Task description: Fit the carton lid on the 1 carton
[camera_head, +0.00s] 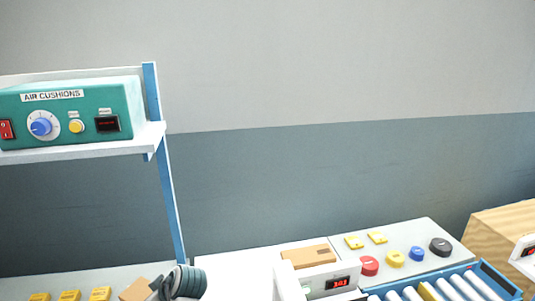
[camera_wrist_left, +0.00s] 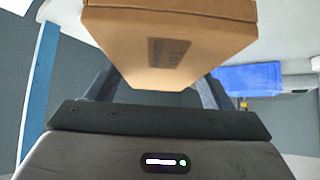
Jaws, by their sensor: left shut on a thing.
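My left gripper (camera_head: 160,288) is at the bottom edge of the head view, shut on a brown cardboard piece (camera_head: 137,290). The piece fills the top of the left wrist view (camera_wrist_left: 170,45), box-shaped, with a dark printed mark on the face towards the camera. I cannot tell whether it is the carton lid or a carton. A flat brown carton-like thing (camera_head: 308,255) with a darker patch lies on the white scale at the lower middle. My right gripper is not in view.
The scale display (camera_head: 340,283) is lit red. Coloured round knobs (camera_head: 395,257) and yellow pieces (camera_head: 365,240) are behind the roller conveyor (camera_head: 430,292). More yellow pieces (camera_head: 70,296) lie at lower left. A teal control box (camera_head: 70,112) stands on the shelf. A blue bin (camera_wrist_left: 247,80) shows in the wrist view.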

